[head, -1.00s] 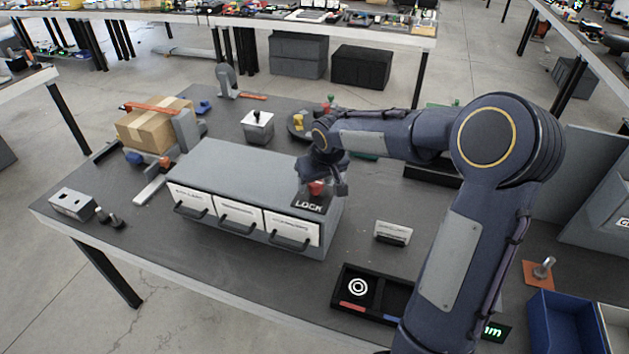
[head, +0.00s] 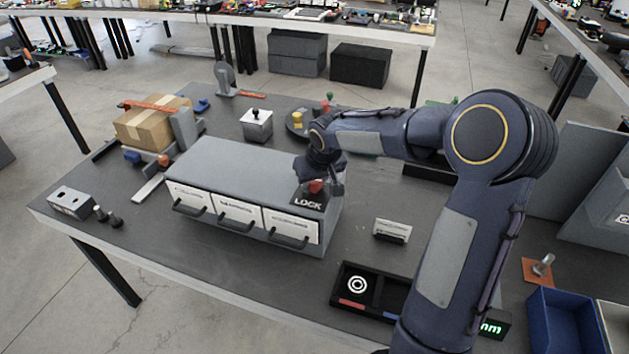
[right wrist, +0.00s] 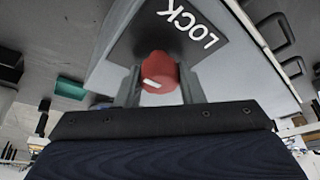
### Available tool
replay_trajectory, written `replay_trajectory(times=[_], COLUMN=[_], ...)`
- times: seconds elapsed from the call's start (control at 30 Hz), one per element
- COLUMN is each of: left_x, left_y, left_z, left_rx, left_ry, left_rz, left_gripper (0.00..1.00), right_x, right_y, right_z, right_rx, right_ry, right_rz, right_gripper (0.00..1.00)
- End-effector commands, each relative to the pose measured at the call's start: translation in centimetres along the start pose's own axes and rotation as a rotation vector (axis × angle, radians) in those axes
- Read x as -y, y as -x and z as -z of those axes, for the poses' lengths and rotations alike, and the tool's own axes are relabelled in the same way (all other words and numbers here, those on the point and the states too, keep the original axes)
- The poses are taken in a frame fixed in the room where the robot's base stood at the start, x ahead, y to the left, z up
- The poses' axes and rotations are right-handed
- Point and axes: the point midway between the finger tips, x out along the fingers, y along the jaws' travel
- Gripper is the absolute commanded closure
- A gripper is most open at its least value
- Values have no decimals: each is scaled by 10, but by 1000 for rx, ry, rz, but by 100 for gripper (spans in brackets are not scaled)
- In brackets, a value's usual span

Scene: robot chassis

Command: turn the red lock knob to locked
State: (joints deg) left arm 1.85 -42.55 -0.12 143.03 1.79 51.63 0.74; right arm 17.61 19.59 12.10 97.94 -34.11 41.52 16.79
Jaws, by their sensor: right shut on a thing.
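The red lock knob (head: 316,186) sits on a black plate marked LOCK (head: 308,202) on top of the grey drawer unit (head: 240,162), at its right end. My right gripper (head: 322,182) reaches down over the knob from above. In the right wrist view the red knob (right wrist: 158,72) stands between the two fingers of my right gripper (right wrist: 160,85), which are shut on its sides. A white mark shows on the knob, slanted relative to the LOCK lettering (right wrist: 187,25). My left gripper is out of view.
The unit has three labelled drawers with black handles (head: 237,224). A cardboard box (head: 150,125) stands at the back left. A black tray (head: 368,291) and a small card holder (head: 391,231) are to the right. Table space between them is clear.

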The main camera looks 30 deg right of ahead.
Motion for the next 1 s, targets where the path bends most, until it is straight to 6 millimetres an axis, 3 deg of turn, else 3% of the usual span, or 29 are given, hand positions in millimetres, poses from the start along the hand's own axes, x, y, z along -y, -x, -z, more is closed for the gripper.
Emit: replay_trajectory(times=[0.5, 1.0], left_x=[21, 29], left_y=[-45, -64], left_z=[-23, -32], left_rx=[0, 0], left_ry=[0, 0], left_rz=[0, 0], left_gripper=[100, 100], right_x=[2, 1], right_y=[-4, 0], right_z=[0, 1], right_rx=[-6, -4], right_ry=[-341, -781], right_rz=[-142, -325], right_gripper=[88, 88])
